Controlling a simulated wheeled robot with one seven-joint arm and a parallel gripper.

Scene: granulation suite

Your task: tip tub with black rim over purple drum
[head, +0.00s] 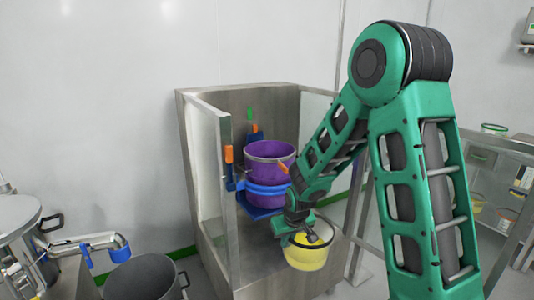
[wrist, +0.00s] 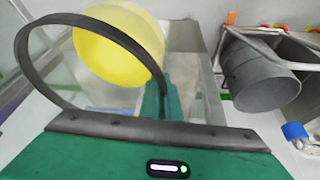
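A yellow tub (head: 306,257) is at the end of my arm in the head view, low at the front of the steel cabinet. A rounded yellow shape, apparently this tub (wrist: 115,45), shows in the wrist view behind a thin black hoop. Whether my fingers close on the tub is not clear. A purple drum (head: 270,162) stands upright inside the cabinet, behind and left of my gripper, with a blue band or holder (head: 265,193) around it.
The steel cabinet (head: 190,96) has a side panel at left. A grey vessel (head: 150,276) stands at lower left and also shows in the wrist view (wrist: 258,80). A steel frame with other tubs (head: 494,129) is at right, behind my arm.

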